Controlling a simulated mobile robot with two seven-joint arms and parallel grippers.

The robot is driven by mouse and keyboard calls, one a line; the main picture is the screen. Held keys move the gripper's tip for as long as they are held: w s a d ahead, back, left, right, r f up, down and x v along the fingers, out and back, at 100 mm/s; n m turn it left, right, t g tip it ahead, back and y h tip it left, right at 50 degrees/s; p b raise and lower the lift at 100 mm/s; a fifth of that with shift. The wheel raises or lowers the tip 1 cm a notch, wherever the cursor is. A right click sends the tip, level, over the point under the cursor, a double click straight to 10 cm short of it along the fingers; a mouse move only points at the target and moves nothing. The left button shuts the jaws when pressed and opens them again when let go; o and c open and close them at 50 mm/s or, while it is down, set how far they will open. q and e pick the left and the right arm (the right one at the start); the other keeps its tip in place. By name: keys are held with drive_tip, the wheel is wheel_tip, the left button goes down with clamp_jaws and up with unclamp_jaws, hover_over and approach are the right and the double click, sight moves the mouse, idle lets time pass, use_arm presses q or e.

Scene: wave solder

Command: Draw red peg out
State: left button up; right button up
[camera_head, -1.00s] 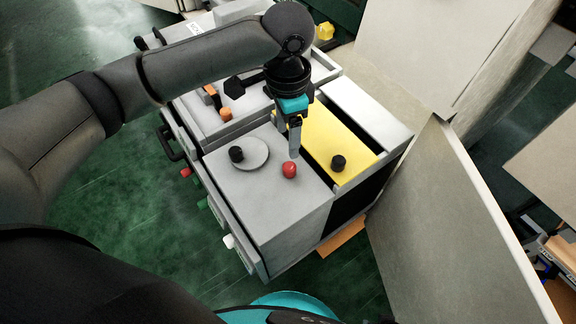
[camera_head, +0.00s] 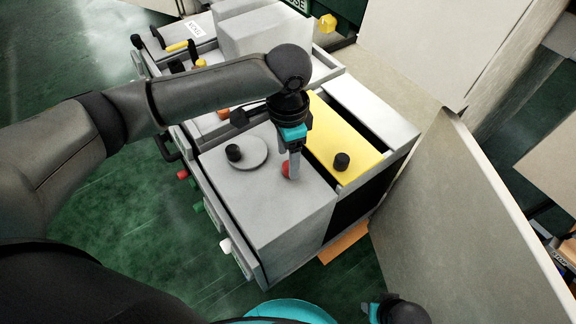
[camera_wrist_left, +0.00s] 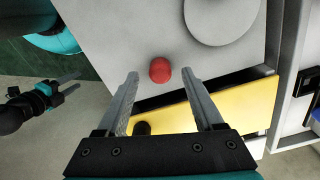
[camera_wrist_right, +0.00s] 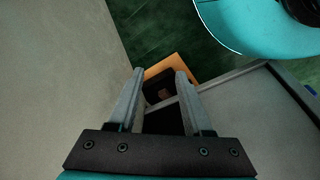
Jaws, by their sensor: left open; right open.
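The red peg (camera_head: 286,170) stands on the grey top of the machine (camera_head: 262,205), partly hidden behind a finger of my left gripper (camera_head: 290,172) in the head view. In the left wrist view the red peg (camera_wrist_left: 160,70) shows whole, just beyond and between the two open fingertips (camera_wrist_left: 160,73). The left gripper is open and holds nothing. My right gripper shows at the bottom of the head view (camera_head: 374,310), low beside the machine. In the right wrist view its fingers (camera_wrist_right: 158,72) are apart and empty.
A black knob (camera_head: 233,152) sits on a round grey disc (camera_head: 252,154) left of the peg. A yellow panel (camera_head: 335,135) with a black knob (camera_head: 342,161) lies to the right. A large pale panel (camera_head: 450,220) stands at the right.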

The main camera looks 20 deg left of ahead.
use_arm(q)
drive_tip(key=shift+f+b, duration=0.7)
drive_tip(key=shift+f, duration=1)
use_arm(e)
drive_tip(key=shift+w+a+r, duration=0.15)
drive_tip(key=shift+w+r, duration=0.35)
drive_tip(key=shift+r, duration=0.3)
drive_tip(key=shift+w+a+r, duration=0.1)
drive_tip(key=shift+w+r, duration=0.35)
drive_tip(key=shift+r, duration=0.35)
use_arm(q)
clamp_jaws()
